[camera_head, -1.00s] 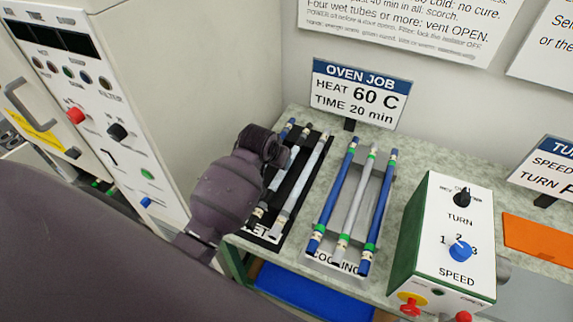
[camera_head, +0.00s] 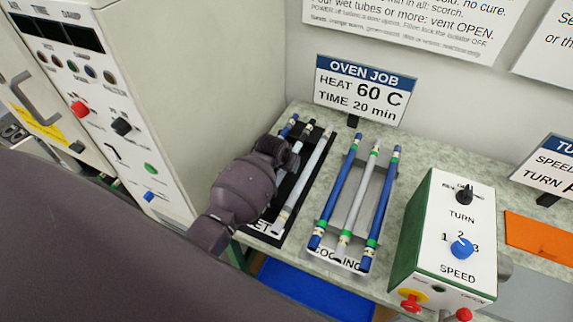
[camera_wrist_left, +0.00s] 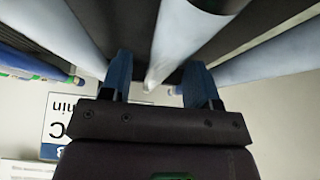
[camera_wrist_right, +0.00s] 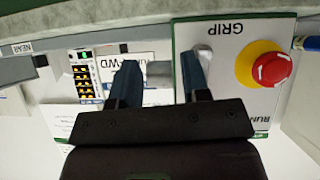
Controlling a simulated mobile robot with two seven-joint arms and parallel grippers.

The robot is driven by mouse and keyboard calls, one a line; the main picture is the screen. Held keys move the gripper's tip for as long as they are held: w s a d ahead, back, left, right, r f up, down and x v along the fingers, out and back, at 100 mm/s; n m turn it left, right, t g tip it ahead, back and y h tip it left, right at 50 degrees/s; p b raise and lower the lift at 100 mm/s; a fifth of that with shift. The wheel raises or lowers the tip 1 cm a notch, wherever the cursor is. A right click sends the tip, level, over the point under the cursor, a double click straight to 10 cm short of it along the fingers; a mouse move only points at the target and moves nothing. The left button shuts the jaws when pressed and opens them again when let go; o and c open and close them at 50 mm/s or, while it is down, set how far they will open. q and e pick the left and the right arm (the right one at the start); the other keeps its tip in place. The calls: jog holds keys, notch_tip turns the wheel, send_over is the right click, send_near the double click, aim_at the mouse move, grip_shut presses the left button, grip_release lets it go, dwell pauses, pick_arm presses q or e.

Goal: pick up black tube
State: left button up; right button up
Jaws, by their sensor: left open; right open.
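My left gripper (camera_wrist_left: 158,74) is open over the black tray (camera_head: 292,212) at the oven's right. In the left wrist view a pale tube (camera_wrist_left: 168,52) runs up from between its fingers; I cannot tell how far below them it lies. In the head view the arm hides much of this tray. A tube with a dark end (camera_head: 308,126) shows there beside a pale tube (camera_head: 302,182) and a blue tube end (camera_head: 289,124). I cannot make out a wholly black tube. My right gripper (camera_wrist_right: 160,72) is open and empty, outside the head view.
The cooling tray (camera_head: 337,258) holds two blue tubes and a pale one. The white control box (camera_head: 455,225) stands to its right, the oven (camera_head: 190,90) to the left. A panel with a red stop button (camera_wrist_right: 270,70) lies beyond my right gripper.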

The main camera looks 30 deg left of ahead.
pick_arm(q)
jog(key=shift+f, duration=0.1)
jog(key=c, duration=1)
